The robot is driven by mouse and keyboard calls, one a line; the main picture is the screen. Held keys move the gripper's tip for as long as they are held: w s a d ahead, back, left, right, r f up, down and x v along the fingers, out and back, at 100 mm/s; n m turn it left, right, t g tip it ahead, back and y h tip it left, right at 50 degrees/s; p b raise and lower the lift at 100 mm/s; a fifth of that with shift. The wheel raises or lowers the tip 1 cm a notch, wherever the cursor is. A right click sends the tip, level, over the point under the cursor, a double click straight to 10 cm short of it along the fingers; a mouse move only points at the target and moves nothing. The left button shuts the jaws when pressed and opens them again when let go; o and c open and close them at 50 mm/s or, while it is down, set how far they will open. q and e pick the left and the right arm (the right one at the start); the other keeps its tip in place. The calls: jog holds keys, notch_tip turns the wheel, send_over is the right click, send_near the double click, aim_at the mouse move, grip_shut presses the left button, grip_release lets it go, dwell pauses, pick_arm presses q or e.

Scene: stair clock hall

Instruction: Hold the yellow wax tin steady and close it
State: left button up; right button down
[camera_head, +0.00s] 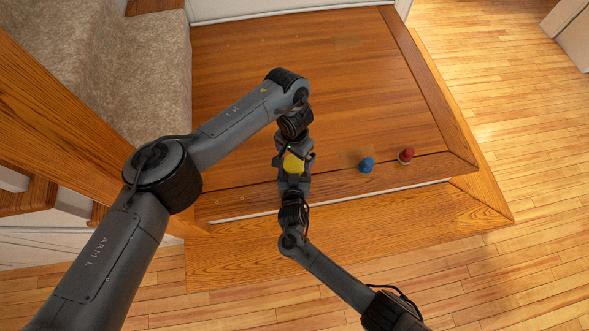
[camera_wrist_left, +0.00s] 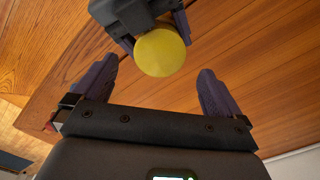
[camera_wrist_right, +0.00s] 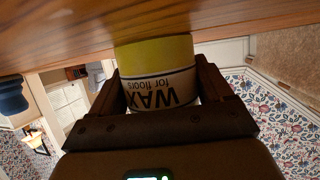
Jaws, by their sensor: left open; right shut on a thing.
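The yellow wax tin (camera_head: 293,163) is near the front edge of the wooden landing, between my two grippers. In the left wrist view its round yellow face (camera_wrist_left: 160,53) points toward me. The right wrist view shows its yellow band and white "WAX for floors" label (camera_wrist_right: 160,92), upside down in the picture. My right gripper (camera_wrist_right: 165,80) is shut on the tin's sides. My left gripper (camera_wrist_left: 151,85) is open and empty, its fingers apart from the tin, with the yellow face just ahead of them. I cannot tell whether the yellow part is a fully seated lid.
A small blue object (camera_head: 366,165) and a small red object (camera_head: 406,155) stand on the landing to the right of the tin. Carpeted stairs (camera_head: 135,75) and a wooden post (camera_head: 70,120) are at the left. The landing (camera_head: 350,85) behind is clear.

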aim_at(294, 163)
dwell(0.4)
pick_arm(q)
jog(key=n, duration=0.3)
jog(key=s+n, duration=0.1)
jog(key=n, duration=0.1)
jog(key=shift+d, duration=0.3)
jog(key=n, duration=0.2)
jog(key=shift+s+r+n, duration=0.1)
jog(key=shift+r+n, duration=0.25)
jog(key=shift+n, duration=0.05)
jog(key=shift+r+n, duration=0.55)
jog(key=shift+n, duration=0.35)
jog(key=shift+w+a+r, duration=0.3)
jog(key=shift+w+r, duration=0.35)
jog(key=shift+r, duration=0.2)
jog(key=shift+f, duration=4.05)
